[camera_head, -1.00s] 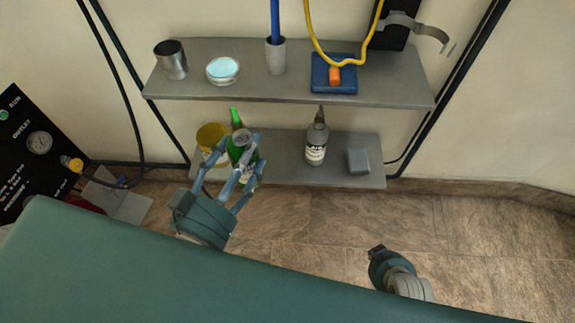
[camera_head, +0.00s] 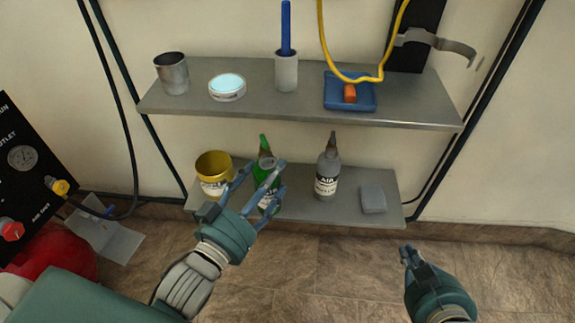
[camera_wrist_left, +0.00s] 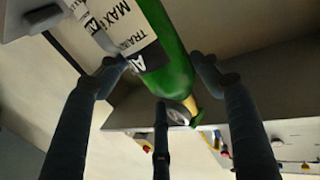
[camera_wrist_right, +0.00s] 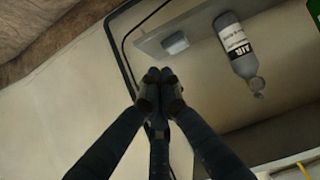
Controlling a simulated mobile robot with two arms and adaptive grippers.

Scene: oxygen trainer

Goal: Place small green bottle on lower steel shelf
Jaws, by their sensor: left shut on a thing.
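The small green bottle (camera_head: 263,174) has a white label, a brownish neck and a green top. It is upright at the lower steel shelf (camera_head: 299,210), between the yellow-topped tin and the grey bottle. My left gripper (camera_head: 261,184) is shut on it, with fingers around its body. The left wrist view shows the bottle (camera_wrist_left: 172,70) close between the fingers, its label partly visible. I cannot tell whether its base touches the shelf. My right gripper (camera_head: 407,252) is shut and empty, low in front of the shelf's right end; its fingertips meet in the right wrist view (camera_wrist_right: 160,80).
On the lower shelf stand the yellow-topped tin (camera_head: 213,171), a grey bottle (camera_head: 327,176) and a grey block (camera_head: 373,198). The upper shelf (camera_head: 240,106) overhangs close above, holding a metal cup (camera_head: 171,73), a round dish (camera_head: 227,87), a pen holder (camera_head: 286,72) and a blue tray (camera_head: 339,101).

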